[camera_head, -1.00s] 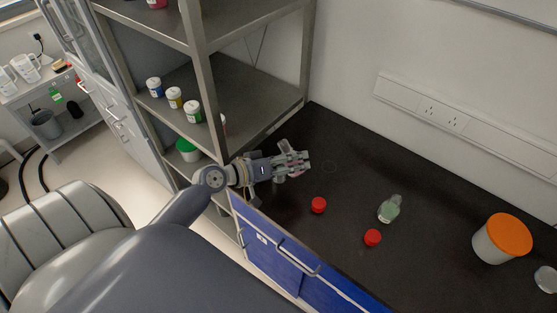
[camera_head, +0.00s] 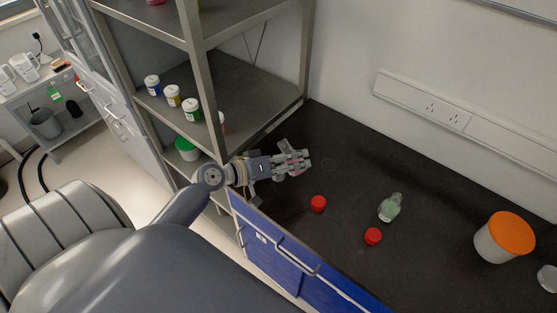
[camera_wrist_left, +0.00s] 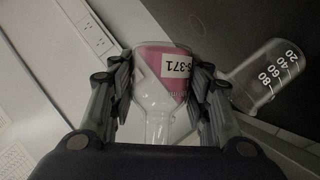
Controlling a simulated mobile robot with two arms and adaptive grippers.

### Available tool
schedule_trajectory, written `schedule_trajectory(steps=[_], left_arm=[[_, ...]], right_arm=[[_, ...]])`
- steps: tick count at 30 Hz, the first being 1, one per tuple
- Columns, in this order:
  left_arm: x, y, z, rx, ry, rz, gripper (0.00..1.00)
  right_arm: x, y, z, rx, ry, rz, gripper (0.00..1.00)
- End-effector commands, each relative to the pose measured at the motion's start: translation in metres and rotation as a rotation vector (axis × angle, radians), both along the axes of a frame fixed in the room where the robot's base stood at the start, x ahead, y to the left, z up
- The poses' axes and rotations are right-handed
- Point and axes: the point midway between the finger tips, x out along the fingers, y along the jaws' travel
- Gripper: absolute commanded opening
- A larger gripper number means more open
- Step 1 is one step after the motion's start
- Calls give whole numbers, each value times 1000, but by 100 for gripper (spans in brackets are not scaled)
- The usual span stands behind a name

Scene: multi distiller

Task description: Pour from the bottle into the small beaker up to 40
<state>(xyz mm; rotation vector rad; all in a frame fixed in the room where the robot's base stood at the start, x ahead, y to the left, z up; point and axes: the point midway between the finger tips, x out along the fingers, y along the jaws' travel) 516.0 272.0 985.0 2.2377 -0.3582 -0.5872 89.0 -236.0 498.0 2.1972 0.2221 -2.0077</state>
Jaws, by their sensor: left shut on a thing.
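My left gripper (camera_head: 300,160) is over the left end of the dark bench in the head view. In the left wrist view the left gripper (camera_wrist_left: 158,92) is shut on a clear bottle (camera_wrist_left: 158,112). The bottle shows pink around a white label ending in "371", and its narrower neck points down in that picture. The small beaker (camera_wrist_left: 262,78) is clear, with white marks 20, 40, 60 and 80. It is just right of the gripper fingers in the wrist view. I cannot tell its liquid level. My right gripper is not in view.
A metal shelf (camera_head: 235,90) with several small jars is close left of the gripper.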

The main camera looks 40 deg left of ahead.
Motion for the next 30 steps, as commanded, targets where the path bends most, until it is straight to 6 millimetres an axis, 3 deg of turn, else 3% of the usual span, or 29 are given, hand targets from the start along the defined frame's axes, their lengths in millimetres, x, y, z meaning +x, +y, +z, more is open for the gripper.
schedule_trajectory(steps=[30], left_arm=[[0,-2,-6,-59,12,0,15]], right_arm=[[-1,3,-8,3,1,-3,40]])
